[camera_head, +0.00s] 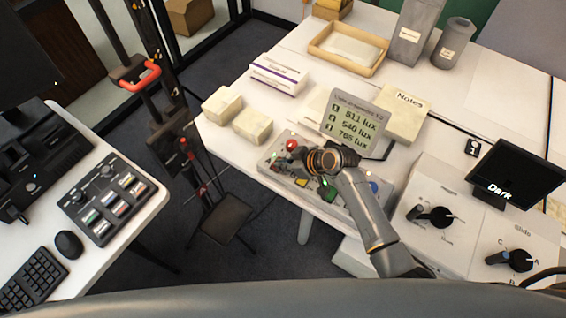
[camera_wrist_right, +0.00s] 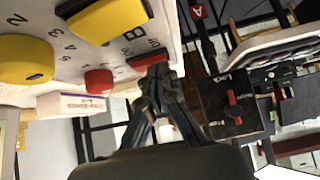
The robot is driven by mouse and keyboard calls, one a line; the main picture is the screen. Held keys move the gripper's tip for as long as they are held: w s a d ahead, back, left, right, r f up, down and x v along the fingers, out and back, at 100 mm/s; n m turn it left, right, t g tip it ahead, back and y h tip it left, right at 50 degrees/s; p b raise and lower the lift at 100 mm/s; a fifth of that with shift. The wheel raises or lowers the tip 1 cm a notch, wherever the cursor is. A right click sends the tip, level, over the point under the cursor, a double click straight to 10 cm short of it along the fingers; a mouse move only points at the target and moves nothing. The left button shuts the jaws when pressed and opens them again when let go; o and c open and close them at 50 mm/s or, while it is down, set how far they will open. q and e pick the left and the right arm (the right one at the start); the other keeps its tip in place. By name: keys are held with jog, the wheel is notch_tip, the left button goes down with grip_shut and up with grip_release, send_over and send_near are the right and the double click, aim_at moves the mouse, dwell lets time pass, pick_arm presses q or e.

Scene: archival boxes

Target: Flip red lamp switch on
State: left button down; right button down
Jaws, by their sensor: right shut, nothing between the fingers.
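The grey control panel (camera_head: 268,163) lies on the white table, with coloured buttons and switches on it. A round red knob (camera_head: 291,145) stands at its far left part; it also shows in the wrist view (camera_wrist_right: 98,81). In the wrist view a flat red switch (camera_wrist_right: 147,58) sits beside a yellow one. My right gripper (camera_wrist_right: 155,76) is shut and empty, its fingertips at the red switch; I cannot tell whether they touch it. In the head view my right wrist covers the middle of the panel and hides the fingertips. My left gripper is not in view.
A lux display (camera_head: 354,118) stands just behind the panel. Pale boxes (camera_head: 222,105) and a white-and-purple carton (camera_head: 278,74) lie to the left. Grey units with black dials (camera_head: 435,216) and a dark screen (camera_head: 515,173) stand to the right. A second desk (camera_head: 140,206) is at the left.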

jog(key=shift+s+f, duration=0.15)
jog(key=shift+f, duration=0.1)
